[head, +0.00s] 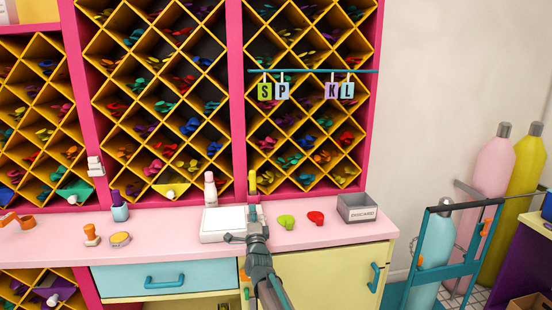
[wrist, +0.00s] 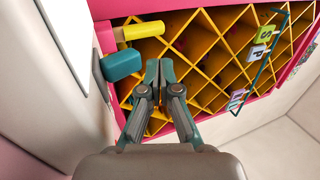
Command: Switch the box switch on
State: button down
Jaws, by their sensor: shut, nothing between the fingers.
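A small white box fitting (head: 95,166) is fixed on the pink upright at the left in the head view. It may be the box switch, but its lever position is too small to tell. My gripper (head: 253,212) is above the counter, right of a flat white box (head: 218,224) and well right of the fitting. In the wrist view my gripper (wrist: 160,68) is shut and empty. A teal block (wrist: 122,63) and a yellow cylinder (wrist: 143,31) show left of its fingertips. The yellow piece (head: 252,182) also shows just above my gripper in the head view.
The pink counter (head: 160,228) holds a white bottle (head: 210,189), green (head: 286,221) and red (head: 316,217) pieces and a grey box (head: 357,208). Yellow lattice shelves (head: 160,100) stand behind. A teal rail (head: 320,71) with letter tags hangs at upper right. Gas cylinders (head: 492,170) stand at the right.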

jog(key=shift+b+v, duration=1.65)
jog(key=shift+v, duration=1.4)
